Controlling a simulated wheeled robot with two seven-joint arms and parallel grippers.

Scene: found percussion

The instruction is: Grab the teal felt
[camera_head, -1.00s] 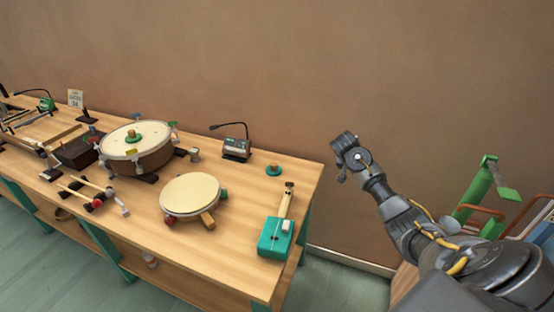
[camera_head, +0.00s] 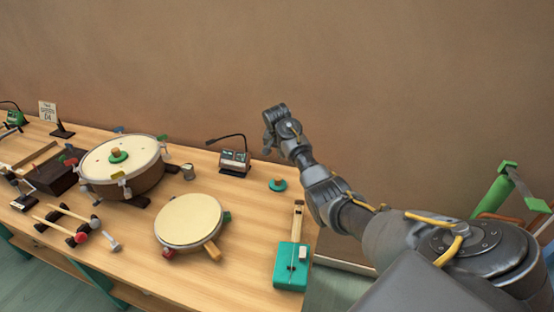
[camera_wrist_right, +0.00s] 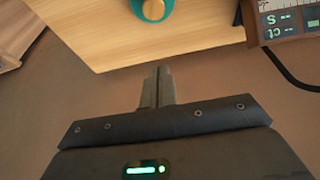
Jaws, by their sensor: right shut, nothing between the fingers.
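The teal felt (camera_head: 278,185), a small round teal disc with an orange-brown knob, lies on the table near its back right edge. It also shows cut off at the top of the right wrist view (camera_wrist_right: 152,10). My right gripper (camera_head: 268,147) is raised behind the table's back edge, above and apart from the felt. In the right wrist view its fingers (camera_wrist_right: 157,72) are together and empty, with the felt beyond their tips. My left gripper is out of view.
A small device with a gooseneck (camera_head: 235,162) stands left of the felt. A teal box with a wooden neck (camera_head: 291,266) lies in front of it. A pale round drum (camera_head: 189,220) and a larger drum with a green disc on top (camera_head: 138,182) stand further left.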

